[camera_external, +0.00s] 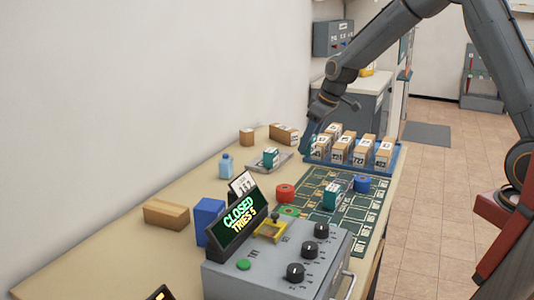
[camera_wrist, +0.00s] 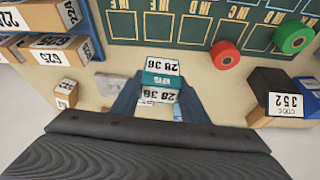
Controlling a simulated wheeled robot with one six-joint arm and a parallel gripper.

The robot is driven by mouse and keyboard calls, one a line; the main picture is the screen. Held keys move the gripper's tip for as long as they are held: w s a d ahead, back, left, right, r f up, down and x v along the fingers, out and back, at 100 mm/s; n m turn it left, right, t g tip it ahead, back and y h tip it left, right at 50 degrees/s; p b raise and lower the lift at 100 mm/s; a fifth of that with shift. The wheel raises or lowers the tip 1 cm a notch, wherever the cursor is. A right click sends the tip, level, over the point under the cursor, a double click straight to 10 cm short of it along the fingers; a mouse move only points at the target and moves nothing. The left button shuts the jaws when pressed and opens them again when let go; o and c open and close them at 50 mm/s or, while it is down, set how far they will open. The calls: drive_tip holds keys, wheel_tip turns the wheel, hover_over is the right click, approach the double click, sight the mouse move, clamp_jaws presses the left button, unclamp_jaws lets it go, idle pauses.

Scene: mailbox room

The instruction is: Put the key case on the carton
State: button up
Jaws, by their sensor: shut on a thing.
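My gripper (camera_external: 310,138) is low over the back of the table in the external view, beside the blue tray. In the wrist view its two fingers (camera_wrist: 155,103) are shut on a teal case (camera_wrist: 160,79) with white number labels, which I take as the key case. A brown carton (camera_external: 284,133) lies at the back of the table near the wall, behind my gripper. I cannot tell which carton is meant.
A blue tray (camera_external: 393,166) holds several numbered cartons. A blue bottle (camera_external: 226,165), red roll (camera_external: 285,193) and grey control box (camera_external: 270,280) stand nearby.

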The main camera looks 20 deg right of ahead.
drive_tip(key=w+a+n, duration=0.1)
drive_tip(key=a, duration=0.9)
wheel_tip(320, 180, up, 4)
drive_tip(key=n+g+y+b, duration=0.1)
drive_tip(key=n+g+b, duration=0.1)
drive_tip(key=n+b, duration=0.15)
hover_over(167, 209)
drive_tip(key=d, duration=0.2)
drive_tip(key=shift+n, duration=0.55)
drive_tip(key=f+p, duration=0.1)
drive_tip(key=f, duration=0.2)
drive_tip(key=f+p, duration=0.1)
drive_tip(key=f, duration=0.2)
drive_tip(key=s+f+p, duration=0.1)
drive_tip(key=f, duration=0.2)
drive_tip(key=shift+a+f, duration=0.1)
drive_tip(key=shift+f, duration=0.1)
drive_tip(key=o, duration=1.1)
drive_tip(key=b+v, duration=0.2)
drive_tip(key=v, duration=1)
drive_tip(key=shift+s+d, duration=0.15)
drive_tip(key=shift+d, duration=0.05)
